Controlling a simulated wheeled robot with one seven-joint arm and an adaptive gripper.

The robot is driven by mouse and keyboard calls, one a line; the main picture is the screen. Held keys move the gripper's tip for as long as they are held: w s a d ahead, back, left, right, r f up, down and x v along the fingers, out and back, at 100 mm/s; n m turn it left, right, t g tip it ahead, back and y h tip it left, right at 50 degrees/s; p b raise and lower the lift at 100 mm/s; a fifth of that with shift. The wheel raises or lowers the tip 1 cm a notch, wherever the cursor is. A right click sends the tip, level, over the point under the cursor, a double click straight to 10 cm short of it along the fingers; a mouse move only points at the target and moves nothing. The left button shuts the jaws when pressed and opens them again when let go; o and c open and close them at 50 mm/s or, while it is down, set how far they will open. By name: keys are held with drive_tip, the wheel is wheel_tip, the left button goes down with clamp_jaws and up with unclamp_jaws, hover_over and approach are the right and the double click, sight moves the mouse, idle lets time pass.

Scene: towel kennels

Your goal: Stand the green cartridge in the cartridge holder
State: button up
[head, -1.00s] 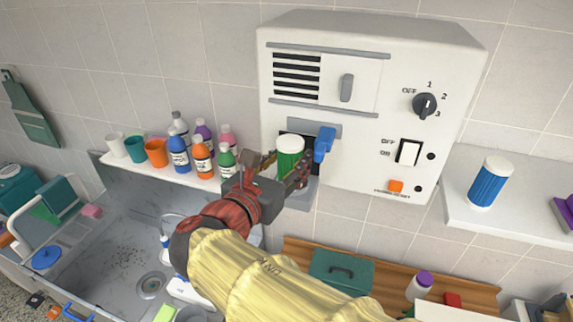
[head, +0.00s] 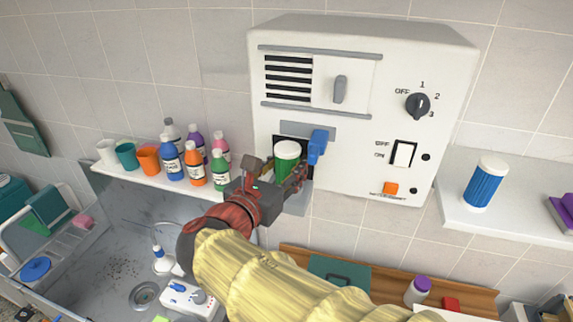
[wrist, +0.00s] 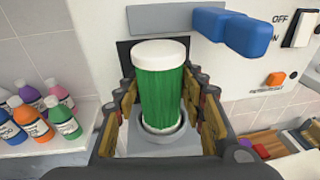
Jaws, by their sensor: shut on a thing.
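The green cartridge (wrist: 160,95), ribbed with a white cap, stands upright between my gripper's fingers (wrist: 162,105) in the wrist view. It also shows in the head view (head: 286,165). My gripper (head: 275,178) is shut on it from the front. A dark recess (wrist: 124,55) lies behind the cartridge.
A blue lever (head: 316,147) sticks out of the white unit (head: 380,60) just right of the cartridge. Several paint bottles (head: 194,165) and cups stand on the left shelf. A blue cartridge (head: 486,183) stands on the right shelf. A sink (head: 90,240) lies below left.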

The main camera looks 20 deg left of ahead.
drive_tip(key=o, duration=1.3)
drive_tip(key=s+r, duration=0.2)
drive_tip(key=s, duration=0.9)
drive_tip(key=shift+s, duration=0.4)
drive_tip(key=shift+a, duration=0.1)
